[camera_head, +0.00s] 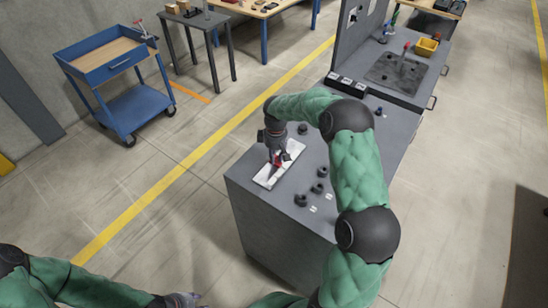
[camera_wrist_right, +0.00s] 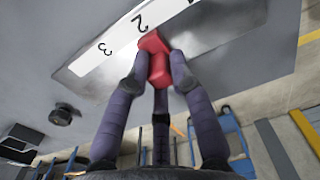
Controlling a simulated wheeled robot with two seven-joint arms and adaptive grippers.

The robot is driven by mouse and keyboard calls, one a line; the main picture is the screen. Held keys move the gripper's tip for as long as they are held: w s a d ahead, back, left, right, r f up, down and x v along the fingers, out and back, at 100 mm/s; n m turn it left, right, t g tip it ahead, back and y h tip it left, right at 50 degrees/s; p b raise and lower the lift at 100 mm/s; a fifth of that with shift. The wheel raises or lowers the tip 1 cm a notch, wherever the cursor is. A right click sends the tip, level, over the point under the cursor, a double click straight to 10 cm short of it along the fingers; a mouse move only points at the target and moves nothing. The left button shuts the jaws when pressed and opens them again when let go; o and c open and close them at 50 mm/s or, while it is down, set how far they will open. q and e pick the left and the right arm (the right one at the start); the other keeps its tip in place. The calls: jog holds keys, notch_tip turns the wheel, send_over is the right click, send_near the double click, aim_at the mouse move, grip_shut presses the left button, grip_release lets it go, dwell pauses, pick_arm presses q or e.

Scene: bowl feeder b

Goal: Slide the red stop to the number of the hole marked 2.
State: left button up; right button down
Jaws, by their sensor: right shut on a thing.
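The red stop (camera_wrist_right: 155,62) is between the fingers of my right gripper (camera_wrist_right: 160,80) in the wrist view; the gripper is shut on it. In the head view, the stop (camera_head: 278,162) and my right gripper (camera_head: 277,155) are over the plate (camera_head: 266,180) on the grey cabinet top. My left gripper (camera_head: 182,299) shows only partly at the bottom edge; its fingers are unclear.
Several dark round pieces (camera_head: 301,199) stand right of the plate, near small white labels (camera_head: 313,209) too small to read. A dark knob (camera_head: 302,128) is behind. Black boxes (camera_head: 347,85) line the cabinet's far part. A blue cart (camera_head: 110,70) stands left on the floor.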

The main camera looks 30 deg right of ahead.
jog(key=c, duration=1.2)
grip_release()
jog(key=shift+o, duration=0.2)
notch_tip(320, 180, up, 12)
jog(key=shift+f, duration=0.1)
